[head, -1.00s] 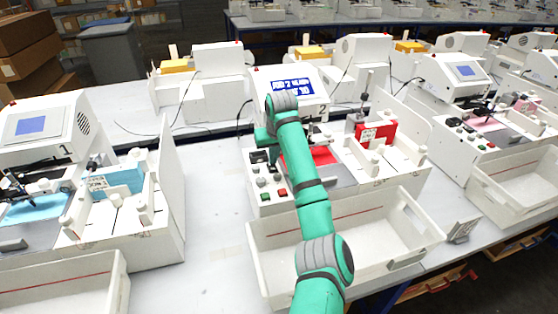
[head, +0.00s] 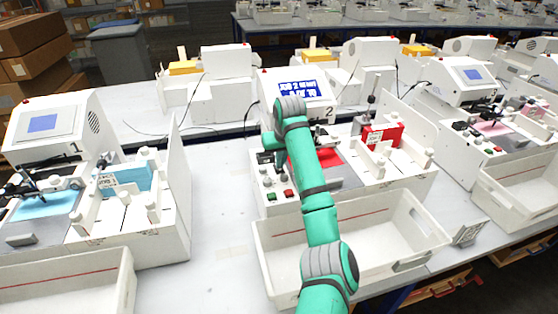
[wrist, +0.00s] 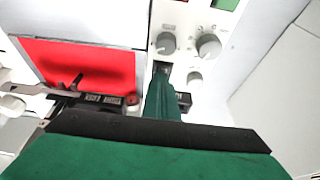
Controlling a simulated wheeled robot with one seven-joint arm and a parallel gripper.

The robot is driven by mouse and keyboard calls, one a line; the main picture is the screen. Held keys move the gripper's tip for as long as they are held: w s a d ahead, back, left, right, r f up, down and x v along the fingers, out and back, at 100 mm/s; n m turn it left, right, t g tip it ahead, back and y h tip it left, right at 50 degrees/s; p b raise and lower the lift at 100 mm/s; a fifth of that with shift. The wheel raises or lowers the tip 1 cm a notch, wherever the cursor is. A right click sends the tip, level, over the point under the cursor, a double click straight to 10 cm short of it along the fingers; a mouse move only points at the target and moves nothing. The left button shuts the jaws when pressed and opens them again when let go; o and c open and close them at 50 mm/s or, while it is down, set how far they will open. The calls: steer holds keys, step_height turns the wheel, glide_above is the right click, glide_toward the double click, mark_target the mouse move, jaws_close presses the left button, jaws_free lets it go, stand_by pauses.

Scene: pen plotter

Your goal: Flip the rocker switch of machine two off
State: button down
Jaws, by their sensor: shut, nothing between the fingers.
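Machine two (head: 292,88) stands in the middle of the head view, with a lit blue screen and a "2" on its front. Its control panel (head: 268,204) carries knobs and red and green buttons. The green gripper (head: 281,176) points down over this panel, mostly behind my arm. In the wrist view my gripper (wrist: 161,72) is shut and empty, its dark tip close to the panel beside the grey knobs (wrist: 208,46). A black part (wrist: 185,100) shows just right of the fingers, mostly hidden; it may be the rocker switch. I cannot tell its position or any contact.
A red sheet (wrist: 85,62) lies on the machine bed beside the panel. A white bin (head: 350,236) stands in front of machine two. Machine one (head: 55,128) is at the left, and another machine (head: 462,80) is at the right. Bare table lies between machines one and two.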

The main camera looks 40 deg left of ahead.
steer(key=shift+d+f, duration=0.1)
steer(key=shift+f, duration=0.15)
steer(key=shift+r, duration=0.35)
steer(key=v, duration=1.3)
steer(key=shift+a+r, duration=0.25)
steer(key=shift+r, duration=0.2)
steer(key=shift+w+d, duration=0.1)
